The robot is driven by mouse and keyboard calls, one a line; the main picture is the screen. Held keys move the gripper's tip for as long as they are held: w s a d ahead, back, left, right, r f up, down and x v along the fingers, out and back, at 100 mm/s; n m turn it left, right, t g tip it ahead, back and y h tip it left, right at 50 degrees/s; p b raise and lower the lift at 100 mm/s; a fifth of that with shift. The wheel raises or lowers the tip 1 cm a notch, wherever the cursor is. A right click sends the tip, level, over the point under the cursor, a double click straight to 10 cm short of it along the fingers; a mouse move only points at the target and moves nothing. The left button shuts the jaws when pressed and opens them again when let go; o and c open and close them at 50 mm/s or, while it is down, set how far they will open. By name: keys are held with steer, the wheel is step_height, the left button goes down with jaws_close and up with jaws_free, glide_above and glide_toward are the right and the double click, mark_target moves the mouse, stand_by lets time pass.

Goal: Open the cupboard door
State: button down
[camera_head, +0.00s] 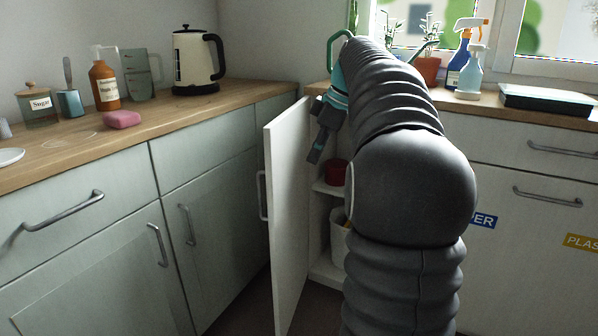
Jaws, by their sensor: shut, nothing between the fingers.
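The white cupboard door (288,225) under the counter near the corner stands swung open, its edge toward me. Its pale handle (262,196) is on the left side of the door. My gripper (314,158) hangs down just right of the door's upper part, in front of the cupboard opening. Its fingers look closed, with nothing seen between them. I cannot tell whether it touches the door's inner face. Inside the cupboard, a red item (337,172) sits on a shelf (328,188) and a white container (338,243) stands below. My arm hides the right part of the opening.
The left counter (150,122) carries a kettle (197,60), a soap bottle (104,84), a sugar jar (40,106) and a pink soap (122,119). Spray bottles (468,70) and a dark tray (546,99) stand on the right counter. Drawers with handles line both sides.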

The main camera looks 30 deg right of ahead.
mark_target(284, 183)
steer(key=w+a+f, duration=0.1)
steer(key=f, duration=0.2)
steer(key=w+a+f+b, duration=0.1)
steer(key=w+a+f, duration=0.3)
steer(key=f, duration=0.1)
steer(key=shift+a+f+b, duration=0.25)
steer(key=shift+f+b, duration=0.05)
steer(key=shift+b, duration=0.1)
